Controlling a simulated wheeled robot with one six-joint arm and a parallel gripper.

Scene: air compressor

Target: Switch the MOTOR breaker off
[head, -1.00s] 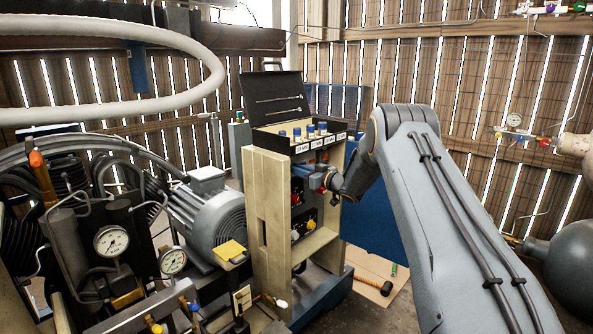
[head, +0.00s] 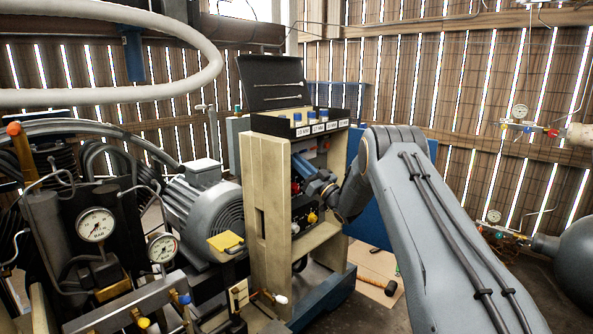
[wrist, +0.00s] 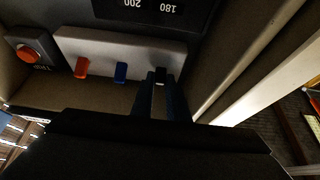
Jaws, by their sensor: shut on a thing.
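In the wrist view a pale grey breaker strip (wrist: 110,48) carries a red lever (wrist: 81,67), a blue lever (wrist: 121,72) and a black lever (wrist: 160,74). My gripper (wrist: 160,88) has its two dark fingers on either side of the black lever and is shut on it. No readable label shows which lever is MOTOR. In the head view my gripper (head: 306,172) reaches into the open front of the beige cabinet (head: 265,195); its fingertips and the levers are hard to make out there.
A round orange-red button (wrist: 27,52) sits left of the strip in the wrist view. The cabinet's side wall stands close to the right of my fingers. In the head view, a tray of blue-capped items (head: 312,126) tops the cabinet, and a grey motor (head: 205,205) stands left.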

